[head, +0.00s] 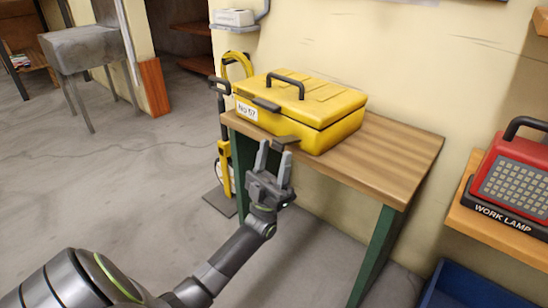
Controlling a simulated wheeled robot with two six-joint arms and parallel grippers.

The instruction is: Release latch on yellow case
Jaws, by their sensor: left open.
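The yellow case (308,106) sits closed on a wooden-topped table with green legs. It has a dark carry handle (288,79) on its lid and a white label (246,110) on its left side. I cannot tell whether the fingers touch the latch. My right gripper is not in view.
The table (385,150) has bare top to the right of the case. A red work lamp (515,175) stands on a shelf at the right, above a blue bin (470,288). A yellow and black stand (226,150) is left of the table. The floor at left is mostly clear.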

